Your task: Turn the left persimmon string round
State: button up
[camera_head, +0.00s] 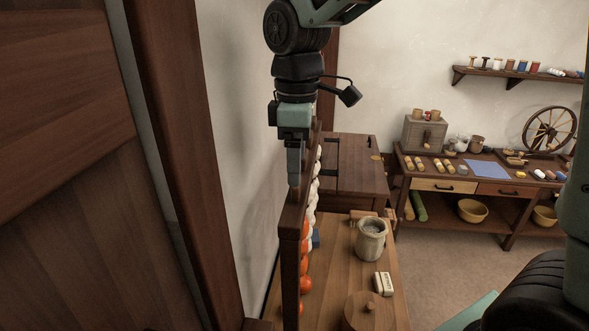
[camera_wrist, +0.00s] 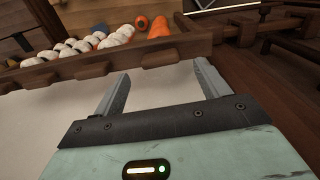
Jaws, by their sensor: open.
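Orange persimmons (camera_head: 305,284) hang in a column on the near part of a dark wooden rack (camera_head: 291,240), which I see nearly edge-on. They also show in the wrist view as orange shapes (camera_wrist: 159,28) beyond the pegged rail (camera_wrist: 75,68). I cannot tell separate persimmon strings apart. My gripper (camera_head: 294,180) points down at the top of the rack, its fingers partly overlapping the rail in the head view. In the wrist view its two fingers (camera_wrist: 162,68) are spread apart, with nothing between them but pale wall and the rail's edge.
White bulb strings (camera_head: 313,190) hang farther along the rack. A wooden table beside it holds a pale jar (camera_head: 371,240), a white block (camera_head: 383,284) and a round wooden lid (camera_head: 368,312). A pale wall stands close on the left.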

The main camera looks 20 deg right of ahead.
jog(key=shift+f+p, duration=0.55)
jog(key=shift+f, duration=1.6)
jog(key=c, duration=1)
jog(key=shift+m, duration=0.3)
jog(key=o, duration=1)
jog(key=shift+r+b, duration=1.45)
jog(key=shift+r, duration=2.35)
